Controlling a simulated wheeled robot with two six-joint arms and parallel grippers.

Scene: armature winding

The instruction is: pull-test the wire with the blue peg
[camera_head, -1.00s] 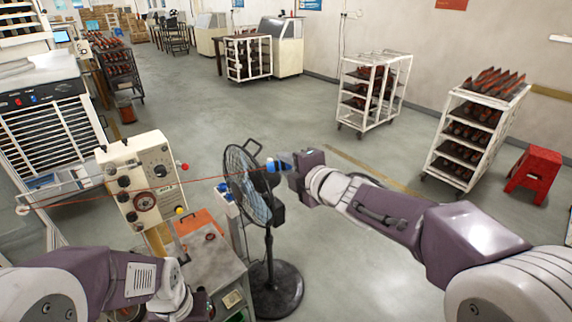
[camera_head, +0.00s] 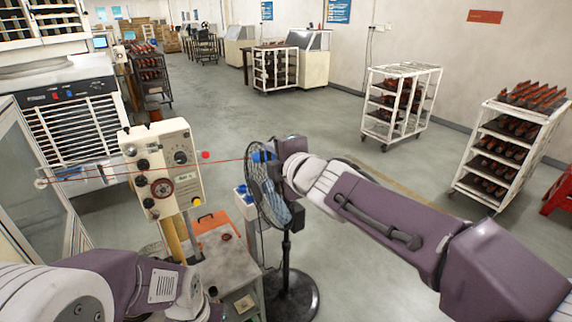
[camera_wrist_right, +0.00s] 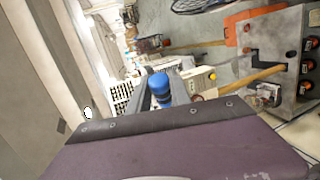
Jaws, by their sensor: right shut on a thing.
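The blue peg (camera_head: 263,156) is in my right gripper (camera_head: 272,153), raised near the top of the fan in the head view. In the right wrist view the blue peg (camera_wrist_right: 160,86) stands between the two fingers, which are shut on it. A thin red wire (camera_head: 110,173) runs taut from a small round guide (camera_head: 41,183) at the left, past the beige tensioner box (camera_head: 162,170), to the peg. Its end at the peg is too small to make out.
A black stand fan (camera_head: 270,190) stands right beside my right gripper and overlaps it in the picture. A grey cart (camera_head: 228,268) with an orange item stands below the tensioner box. White racks (camera_head: 400,105) stand farther right. The floor between is clear.

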